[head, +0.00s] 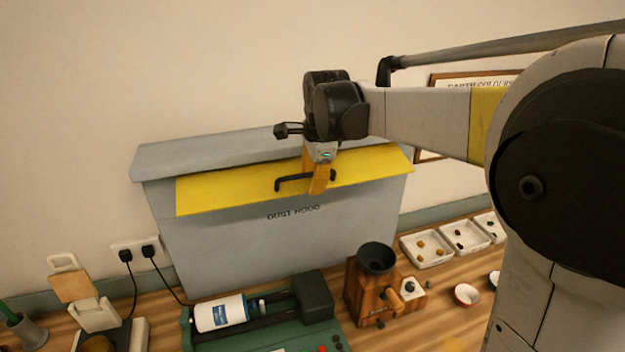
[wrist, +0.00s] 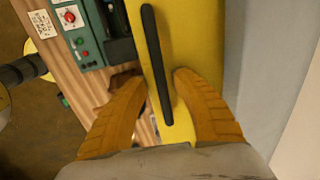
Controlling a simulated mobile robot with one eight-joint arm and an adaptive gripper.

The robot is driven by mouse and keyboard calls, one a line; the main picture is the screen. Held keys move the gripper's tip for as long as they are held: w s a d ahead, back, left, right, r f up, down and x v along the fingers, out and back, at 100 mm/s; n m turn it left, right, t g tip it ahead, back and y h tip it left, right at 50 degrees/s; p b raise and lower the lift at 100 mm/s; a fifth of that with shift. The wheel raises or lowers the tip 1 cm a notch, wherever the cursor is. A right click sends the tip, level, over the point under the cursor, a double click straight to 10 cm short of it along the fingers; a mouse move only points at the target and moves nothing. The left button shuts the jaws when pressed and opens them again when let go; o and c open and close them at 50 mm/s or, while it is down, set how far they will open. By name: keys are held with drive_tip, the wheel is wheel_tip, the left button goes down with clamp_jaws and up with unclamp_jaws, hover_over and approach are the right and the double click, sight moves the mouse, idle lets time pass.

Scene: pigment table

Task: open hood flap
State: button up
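The grey dust hood (head: 270,245) stands at the back of the bench against the wall. Its yellow flap (head: 225,192) slopes along the upper front and looks lowered. A black bar handle (head: 292,183) is on the flap. My gripper (head: 319,187) is at the handle's right part, pointing down. In the wrist view, the black handle (wrist: 156,60) runs between the two orange fingers of my gripper (wrist: 160,90), with a visible gap on each side. The yellow flap (wrist: 190,40) lies behind it. The fingers are open around the handle; contact is not visible.
A green machine with a white roller (head: 219,313) stands in front of the hood. A wooden grinder (head: 365,295) with a black funnel stands to its right. White trays (head: 427,249) lie farther right. Two plugs (head: 137,252) are on the wall at left.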

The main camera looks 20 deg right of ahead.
drive_tip(key=shift+r, duration=0.15)
drive_tip(key=v, duration=1.1)
drive_tip(key=shift+s+r, duration=0.25)
drive_tip(key=shift+r, duration=0.05)
drive_tip(key=s+f+n+t+b, duration=0.1)
drive_tip(key=s+f+n+b, duration=0.5)
drive_tip(key=f, duration=0.7)
drive_tip(key=s+a+f+n+t+b, duration=0.1)
drive_tip(key=s+f+n+b, duration=0.5)
drive_tip(key=f, duration=0.8)
drive_tip(key=s+f+n+t+b, duration=0.1)
drive_tip(key=s+f+n+b, duration=0.5)
drive_tip(key=s+f+b, duration=0.4)
wheel_tip(320, 180, down, 4)
drive_tip(key=b, duration=0.3)
drive_tip(key=shift+s+a+t, duration=0.2)
drive_tip(key=shift+a+t, duration=0.1)
drive_tip(key=shift+a, duration=0.05)
drive_tip(key=shift+d, duration=0.1)
